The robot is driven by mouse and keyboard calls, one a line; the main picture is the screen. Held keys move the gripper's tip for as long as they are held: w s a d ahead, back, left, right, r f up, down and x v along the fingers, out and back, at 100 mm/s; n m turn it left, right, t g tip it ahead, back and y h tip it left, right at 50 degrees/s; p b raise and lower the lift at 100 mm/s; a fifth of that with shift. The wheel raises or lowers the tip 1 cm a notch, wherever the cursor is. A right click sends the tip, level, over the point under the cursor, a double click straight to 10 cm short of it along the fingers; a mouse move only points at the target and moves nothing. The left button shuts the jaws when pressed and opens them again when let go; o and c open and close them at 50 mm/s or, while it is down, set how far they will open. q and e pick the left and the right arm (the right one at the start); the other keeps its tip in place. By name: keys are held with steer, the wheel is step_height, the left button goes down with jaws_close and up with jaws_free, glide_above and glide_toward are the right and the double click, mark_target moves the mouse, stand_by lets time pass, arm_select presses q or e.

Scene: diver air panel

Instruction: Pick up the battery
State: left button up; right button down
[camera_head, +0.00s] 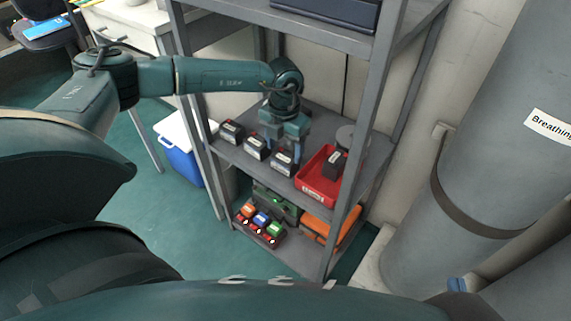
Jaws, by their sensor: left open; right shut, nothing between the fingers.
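Several small dark blocks with white labels, which look like batteries, stand in a row on the middle shelf: one at the left (231,131), one in the middle (256,147) and one at the right (283,162). Another dark block (335,164) is in the red tray (316,187) to their right. My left gripper (285,146) points down over the right block of the row, with its fingers open. I cannot tell whether the fingers touch that block. My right gripper is out of view.
The grey shelf unit has an upper shelf (290,31) above my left arm and posts in front. A grey round object (346,135) is behind the tray. The lower shelf holds coloured items (262,219) and orange cases (313,226). A blue cooler (180,160) stands left.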

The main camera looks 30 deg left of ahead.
mark_target(285, 156)
arm_select(q)
steer(key=f+b, duration=0.1)
steer(key=f, duration=0.3)
steer(key=shift+w+f+b, duration=0.2)
steer(key=shift+f+b, duration=0.15)
steer(key=shift+f, duration=0.25)
arm_select(e)
steer(key=shift+a+r+n+t+y, duration=0.1)
steer(key=shift+a+n+t+y, duration=0.25)
steer(key=shift+t+y, duration=0.2)
arm_select(q)
steer(key=c, duration=0.9)
arm_select(e)
steer(key=shift+w, duration=0.1)
